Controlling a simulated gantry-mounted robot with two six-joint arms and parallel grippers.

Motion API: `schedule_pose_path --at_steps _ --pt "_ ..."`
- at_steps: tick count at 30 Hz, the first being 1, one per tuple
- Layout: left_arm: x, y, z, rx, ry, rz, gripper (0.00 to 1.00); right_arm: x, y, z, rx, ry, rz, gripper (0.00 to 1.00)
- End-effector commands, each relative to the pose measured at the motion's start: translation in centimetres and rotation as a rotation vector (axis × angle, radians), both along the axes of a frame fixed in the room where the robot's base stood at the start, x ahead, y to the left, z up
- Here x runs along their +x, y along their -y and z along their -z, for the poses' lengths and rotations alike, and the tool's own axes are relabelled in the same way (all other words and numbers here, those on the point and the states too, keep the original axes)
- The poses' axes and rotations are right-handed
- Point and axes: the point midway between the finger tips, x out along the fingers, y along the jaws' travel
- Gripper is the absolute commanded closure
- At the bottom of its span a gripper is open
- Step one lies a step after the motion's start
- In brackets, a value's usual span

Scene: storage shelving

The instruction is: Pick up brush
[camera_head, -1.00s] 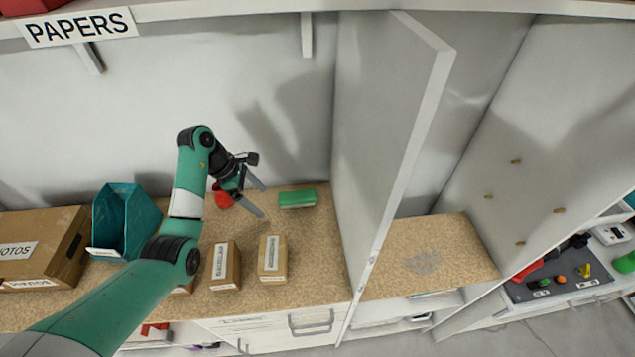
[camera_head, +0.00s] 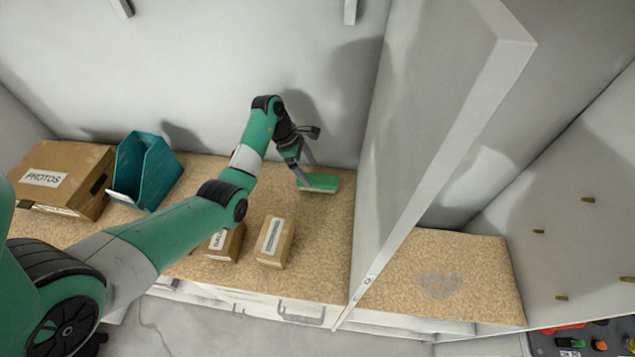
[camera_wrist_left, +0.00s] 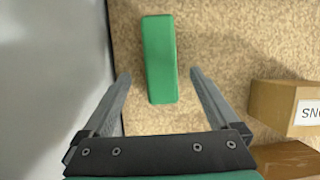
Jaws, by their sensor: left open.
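The brush shows as a green block (camera_head: 322,182) with a pale lower edge, lying on the brown shelf surface near the back wall and the upright divider. In the left wrist view the green brush (camera_wrist_left: 160,50) is seen from above, its long side running away from me. My left gripper (camera_head: 305,174) is open and empty above the brush. In the wrist view its fingers (camera_wrist_left: 160,75) stand on either side of the brush's near end, apart from it. My right gripper is not in view.
Small labelled cardboard boxes stand at the shelf's front, one of them (camera_head: 273,243) nearest the brush. A teal holder (camera_head: 150,172) and a PHOTOS box (camera_head: 62,178) are at left. A tall white divider panel (camera_head: 425,140) rises close to the brush's right.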

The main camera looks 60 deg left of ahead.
Motion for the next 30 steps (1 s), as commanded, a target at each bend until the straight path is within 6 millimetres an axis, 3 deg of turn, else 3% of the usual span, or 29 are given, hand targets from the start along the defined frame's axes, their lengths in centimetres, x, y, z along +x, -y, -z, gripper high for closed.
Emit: schedule_pose_path --at_steps 9,17,30 --pt "1.6 1.2 4.4 -0.001 -0.003 0.001 0.05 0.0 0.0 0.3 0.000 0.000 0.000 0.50" --pt "1.7 1.2 4.6 0.000 -0.001 0.000 0.07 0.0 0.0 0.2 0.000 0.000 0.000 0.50" --pt "1.7 1.2 4.5 0.000 -0.001 0.000 0.86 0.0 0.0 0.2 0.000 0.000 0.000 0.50"
